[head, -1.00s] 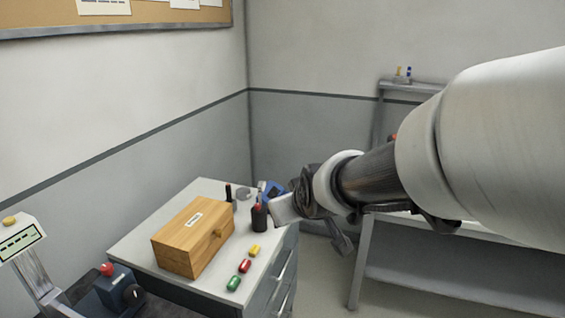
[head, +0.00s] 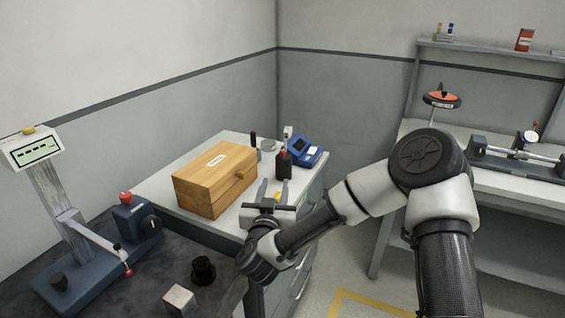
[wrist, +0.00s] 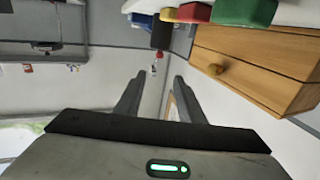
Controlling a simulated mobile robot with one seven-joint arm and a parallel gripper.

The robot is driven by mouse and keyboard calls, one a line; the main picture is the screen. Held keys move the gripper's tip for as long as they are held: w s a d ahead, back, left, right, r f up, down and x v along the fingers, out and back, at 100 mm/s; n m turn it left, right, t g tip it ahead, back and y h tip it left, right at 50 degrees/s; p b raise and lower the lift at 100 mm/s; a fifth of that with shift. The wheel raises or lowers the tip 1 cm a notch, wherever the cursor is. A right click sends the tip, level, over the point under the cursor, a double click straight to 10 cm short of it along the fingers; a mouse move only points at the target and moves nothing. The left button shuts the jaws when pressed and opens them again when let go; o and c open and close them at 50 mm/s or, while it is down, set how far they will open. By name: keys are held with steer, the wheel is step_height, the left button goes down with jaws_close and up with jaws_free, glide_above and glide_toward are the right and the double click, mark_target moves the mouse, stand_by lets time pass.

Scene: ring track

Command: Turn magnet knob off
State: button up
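A dark blue block (head: 133,219) stands on the dark surface at the left in the head view. It has a red button (head: 126,198) on top and a round black knob (head: 150,226) on its right side, which looks like the magnet knob. Its turn position is too small to read. My gripper (head: 273,190) is over the front right of the pale cabinet top, right of and apart from the blue block. Its two fingers are spread and empty, also in the wrist view (wrist: 158,85). The knob is not in the wrist view.
A wooden box (head: 213,178) stands on the cabinet between knob and back corner. A gauge stand (head: 62,200) with a side arm is left of the block. A black cylinder (head: 203,271) and metal block (head: 180,299) stand in front. A workbench (head: 485,180) is at right.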

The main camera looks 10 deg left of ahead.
mark_target(282, 153)
steer(key=w+b, duration=0.1)
steer(key=w, duration=1.6)
steer(key=shift+w+b, duration=0.15)
steer(key=shift+b, duration=0.2)
jaws_close()
